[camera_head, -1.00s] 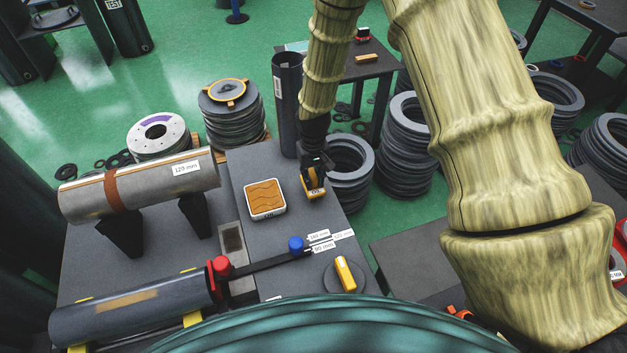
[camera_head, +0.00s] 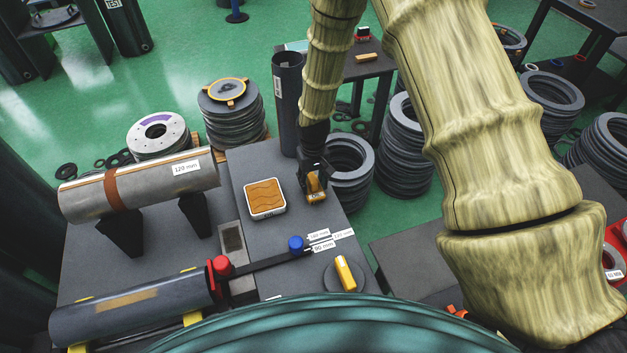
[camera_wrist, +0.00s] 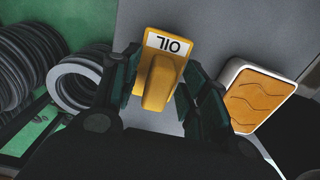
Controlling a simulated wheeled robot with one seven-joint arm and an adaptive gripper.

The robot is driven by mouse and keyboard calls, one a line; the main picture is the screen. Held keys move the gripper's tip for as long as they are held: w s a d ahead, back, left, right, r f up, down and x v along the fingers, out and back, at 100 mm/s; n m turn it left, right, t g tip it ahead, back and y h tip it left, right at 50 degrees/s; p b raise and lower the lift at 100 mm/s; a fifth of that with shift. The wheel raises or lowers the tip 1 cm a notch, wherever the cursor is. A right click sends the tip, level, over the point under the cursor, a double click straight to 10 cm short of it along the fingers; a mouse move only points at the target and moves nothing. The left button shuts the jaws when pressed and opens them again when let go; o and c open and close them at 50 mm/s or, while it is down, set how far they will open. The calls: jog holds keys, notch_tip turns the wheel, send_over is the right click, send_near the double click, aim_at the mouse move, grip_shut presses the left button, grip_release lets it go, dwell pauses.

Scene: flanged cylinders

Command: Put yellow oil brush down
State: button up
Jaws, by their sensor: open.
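The yellow oil brush (camera_head: 315,196) is on the grey table (camera_head: 270,235) near its far right edge. In the wrist view the brush (camera_wrist: 160,80) shows its white OIL label and its raised yellow handle. My gripper (camera_head: 314,175) is above the brush, pointing down. In the wrist view my gripper (camera_wrist: 160,85) is open, with one dark finger on each side of the handle. The left finger is very close to the brush, and I cannot tell whether it touches. The right finger stands apart from the handle.
A white-rimmed tray with an orange pad (camera_head: 264,199) lies left of the brush. A dark upright tube (camera_head: 287,100) stands behind. Ring stacks (camera_head: 350,170) stand off the table's right edge. A yellow-handled disc (camera_head: 345,274) and a blue knob (camera_head: 296,244) are nearer.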

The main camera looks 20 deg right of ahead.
aim_at(313, 179)
notch_tip(313, 179, up, 12)
jog(key=shift+r, duration=0.15)
dwell(0.6)
dwell(0.4)
